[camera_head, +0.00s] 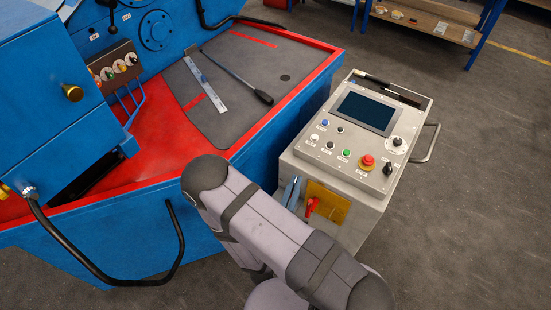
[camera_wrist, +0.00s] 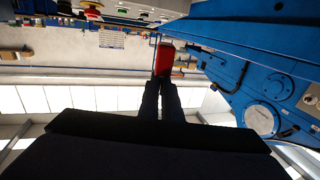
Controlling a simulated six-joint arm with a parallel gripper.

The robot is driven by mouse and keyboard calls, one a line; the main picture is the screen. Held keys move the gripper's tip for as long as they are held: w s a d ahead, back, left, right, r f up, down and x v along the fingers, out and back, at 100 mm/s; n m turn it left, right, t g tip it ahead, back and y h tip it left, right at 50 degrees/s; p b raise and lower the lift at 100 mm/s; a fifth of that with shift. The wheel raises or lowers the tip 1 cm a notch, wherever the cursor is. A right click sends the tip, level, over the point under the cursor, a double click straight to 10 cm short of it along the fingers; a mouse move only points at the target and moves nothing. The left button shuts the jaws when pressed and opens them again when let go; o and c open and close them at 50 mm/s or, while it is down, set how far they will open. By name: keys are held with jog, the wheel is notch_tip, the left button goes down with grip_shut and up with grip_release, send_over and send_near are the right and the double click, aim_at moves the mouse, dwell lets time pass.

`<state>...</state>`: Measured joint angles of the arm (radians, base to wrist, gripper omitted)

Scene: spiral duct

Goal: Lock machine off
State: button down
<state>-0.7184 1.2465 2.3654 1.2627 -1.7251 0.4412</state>
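The grey control cabinet (camera_head: 335,165) stands beside the blue machine. A red rotary switch handle (camera_head: 311,207) sits on a yellow plate (camera_head: 328,203) on its front, partly behind my arm. The top panel has a red emergency stop (camera_head: 367,161), a green button (camera_head: 346,153) and a dark screen (camera_head: 365,112). In the wrist view my gripper (camera_wrist: 161,82) has its dark fingers close together, with a small red block (camera_wrist: 164,60) at their tips. It appears gripped; its exact shape is unclear. My arm hides the gripper in the head view.
The blue and red machine (camera_head: 150,150) fills the left, with a black tubular handle (camera_head: 110,280). A ruler (camera_head: 205,85) and a black-handled tool (camera_head: 240,78) lie on its grey mat. A blue-legged bench (camera_head: 430,20) stands at the back. Floor right of the cabinet is clear.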

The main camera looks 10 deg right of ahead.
jog(key=w+f+m+g+h+b, duration=0.1)
jog(key=w+f+b, duration=0.4)
jog(key=b, duration=0.4)
jog(key=w+f+m+g+h+b, duration=0.1)
jog(key=w+f+b, duration=0.3)
jog(key=f+b, duration=0.4)
jog(key=w+f+m+g+h+b, duration=0.1)
jog(key=w+f+b, duration=0.4)
jog(key=b, duration=0.7)
jog(key=shift+w+d+f+h, duration=0.1)
jog(key=shift+w+f+h, duration=0.15)
jog(key=shift+f, duration=0.15)
jog(key=shift+w+d+f+h, duration=0.1)
jog(key=shift+f+h, duration=0.15)
jog(key=shift+f, duration=0.1)
jog(key=shift+f, duration=0.1)
jog(key=shift+f+b, duration=1.1)
jog(key=shift+f, duration=3.6)
jog(key=shift+f, duration=0.1)
jog(key=shift+f, duration=0.15)
jog(key=c, duration=2)
grip_release()
